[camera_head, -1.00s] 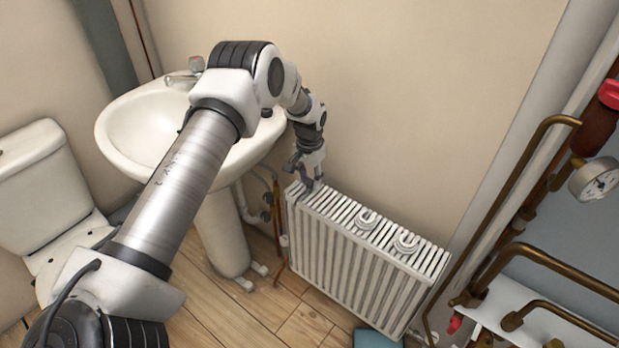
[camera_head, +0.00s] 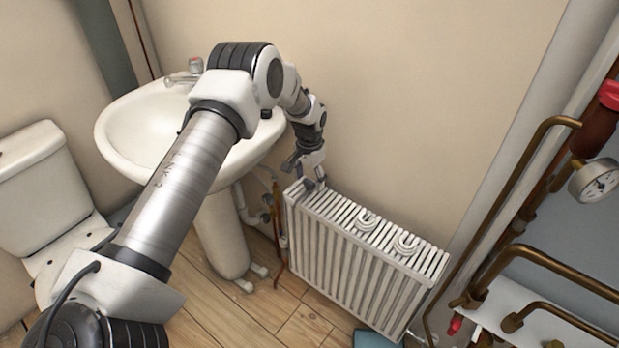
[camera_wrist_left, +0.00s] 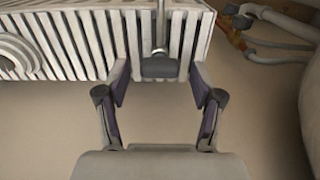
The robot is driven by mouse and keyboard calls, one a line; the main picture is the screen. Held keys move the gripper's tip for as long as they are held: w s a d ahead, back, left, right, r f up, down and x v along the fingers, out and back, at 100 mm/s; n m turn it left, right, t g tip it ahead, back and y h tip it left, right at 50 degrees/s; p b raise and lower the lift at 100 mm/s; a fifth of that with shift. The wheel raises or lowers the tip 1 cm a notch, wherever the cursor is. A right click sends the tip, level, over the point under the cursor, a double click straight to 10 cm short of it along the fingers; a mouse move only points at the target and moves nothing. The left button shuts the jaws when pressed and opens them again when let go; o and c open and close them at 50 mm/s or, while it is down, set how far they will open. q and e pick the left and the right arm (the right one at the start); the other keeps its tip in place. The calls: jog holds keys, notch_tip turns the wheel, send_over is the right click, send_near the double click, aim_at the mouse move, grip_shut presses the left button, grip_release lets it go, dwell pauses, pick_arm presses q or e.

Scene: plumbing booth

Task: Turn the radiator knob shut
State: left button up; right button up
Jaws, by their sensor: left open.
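The white ribbed radiator (camera_head: 340,248) stands against the wall in the head view, and its top grille fills the upper left of the left wrist view (camera_wrist_left: 75,40). A dark grey knob (camera_wrist_left: 160,67) on a thin metal stem shows in the left wrist view, at the radiator's end. My left gripper (camera_wrist_left: 158,82) is open, with one fingertip on each side of the knob. Whether either finger touches it I cannot tell. In the head view my left gripper (camera_head: 308,178) is at the radiator's left top corner and the knob cannot be made out. My right gripper is not in view.
A white washbasin (camera_head: 150,125) on a pedestal stands left of the radiator, with a toilet (camera_head: 45,185) further left. Copper pipes (camera_head: 545,258) and a pressure gauge (camera_head: 597,180) are at the right. Pipes and valves (camera_wrist_left: 262,22) also show right of the gripper in the wrist view.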

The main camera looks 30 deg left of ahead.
aim_at(309, 181)
pick_arm(q)
jog(key=shift+r, duration=0.1)
notch_tip(309, 181, up, 12)
jog(key=shift+s+f, duration=0.1)
jog(key=shift+f, duration=0.1)
dwell(0.4)
jog(key=s+d+f+m+g+p, duration=0.1)
jog(key=s+d+f+g+p, duration=0.1)
jog(key=s+d+f, duration=0.5)
jog(key=s+d+f+g+p, duration=0.25)
jog(key=s+f, duration=0.55)
jog(key=s, duration=0.5)
jog(key=s+d+n+t, duration=0.1)
jog(key=s+d+t, duration=0.1)
jog(key=s, duration=0.7)
jog(key=s+d+f+n+t+p, duration=0.1)
jog(key=s+d+t, duration=0.1)
jog(key=s, duration=0.7)
jog(key=shift+d+f, duration=0.15)
jog(key=shift+d, duration=0.15)
